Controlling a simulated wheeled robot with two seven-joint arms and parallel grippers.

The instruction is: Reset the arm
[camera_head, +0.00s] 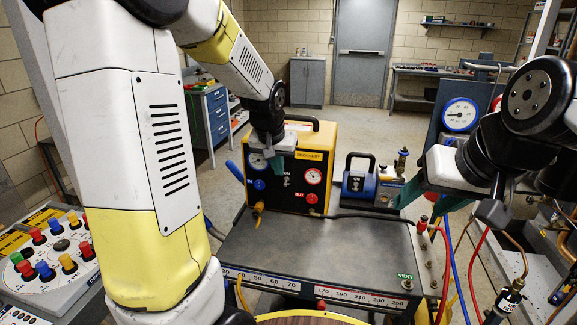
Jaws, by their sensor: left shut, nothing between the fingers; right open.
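My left arm comes in from the left, large, white and yellow, and covers much of the left of the head view. Its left gripper (279,170) hangs in front of the yellow recovery machine (317,139), shut and empty, with its fingertips pointing down. I cannot tell whether it touches the machine. My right arm comes in from the right edge. Its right gripper (447,203) is open and empty, beyond the right end of the grey cart top (310,255), its green fingers spread apart.
A blue vacuum pump (362,184) stands behind the cart top, right of the recovery machine. A panel with colored knobs (45,250) is at the lower left. Hoses and a copper pipe (515,245) run at the right. The cart top is mostly bare.

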